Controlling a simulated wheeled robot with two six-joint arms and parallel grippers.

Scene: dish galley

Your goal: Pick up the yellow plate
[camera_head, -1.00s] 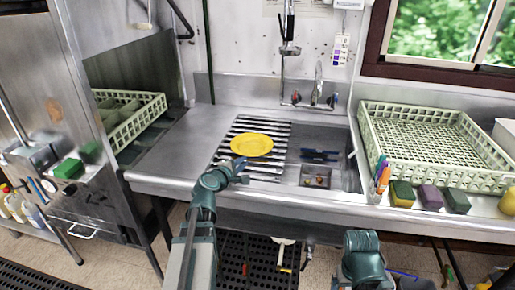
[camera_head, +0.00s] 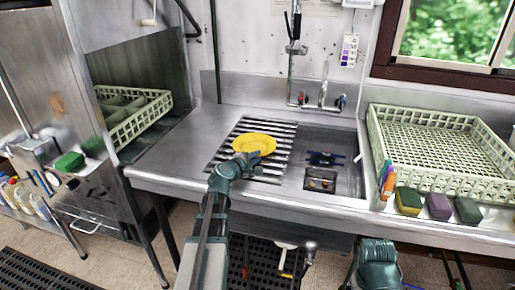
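The yellow plate (camera_head: 254,143) lies flat on the slatted rack (camera_head: 272,172) at the left side of the sink. My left gripper (camera_head: 249,159) is at the plate's front edge, with its fingertips close to or overlapping the rim. I cannot tell whether it touches the plate, and the fingers are too small to show whether they are open or shut. Part of my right arm shows at the bottom right, but its gripper is not in view.
A dark blue object (camera_head: 325,159) lies in the sink basin, right of the rack. A pale green dish crate (camera_head: 440,188) stands on the right counter behind several sponges and upright markers. Another crate (camera_head: 140,117) is at left. The counter (camera_head: 185,150) left of the rack is clear.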

